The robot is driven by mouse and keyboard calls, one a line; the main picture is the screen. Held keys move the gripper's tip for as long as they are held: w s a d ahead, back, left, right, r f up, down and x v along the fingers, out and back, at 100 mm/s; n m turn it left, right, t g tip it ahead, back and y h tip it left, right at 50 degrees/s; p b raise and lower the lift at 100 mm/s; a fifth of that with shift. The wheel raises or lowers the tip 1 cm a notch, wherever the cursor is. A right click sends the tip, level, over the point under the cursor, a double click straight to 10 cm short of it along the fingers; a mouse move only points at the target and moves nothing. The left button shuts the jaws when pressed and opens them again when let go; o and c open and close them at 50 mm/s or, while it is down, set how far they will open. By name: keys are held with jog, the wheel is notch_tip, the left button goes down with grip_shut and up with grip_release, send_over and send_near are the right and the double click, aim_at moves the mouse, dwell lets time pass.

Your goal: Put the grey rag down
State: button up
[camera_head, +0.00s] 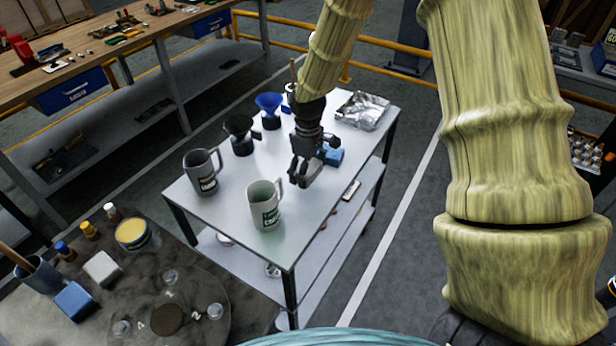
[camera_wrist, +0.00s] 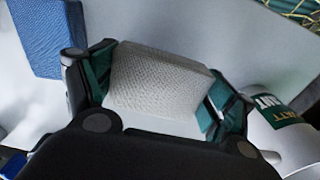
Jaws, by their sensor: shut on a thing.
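The grey rag (camera_wrist: 160,82) is a pale, woven block between the two fingers of my gripper (camera_wrist: 158,95) in the wrist view. My gripper is shut on it. In the head view my gripper (camera_head: 303,178) points down over the middle of the white cart top (camera_head: 330,200); the rag is hard to make out there. I cannot tell whether the rag touches the cart top. A blue rag (camera_head: 331,156) lies just behind and right of the gripper; it also shows at upper left in the wrist view (camera_wrist: 48,38).
A white jug (camera_head: 264,205) stands close at front left of the gripper, a grey jug (camera_head: 202,172) further left. The cart top's front right is clear.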

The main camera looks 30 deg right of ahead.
jog(key=shift+f+p, duration=0.3)
jog(key=shift+f, duration=1.45)
jog(key=shift+f, duration=0.1)
jog(key=o, duration=1)
jog(key=shift+o, duration=0.2)
jog(key=shift+r+b, duration=1.35)
jog(key=shift+r, duration=4.8)
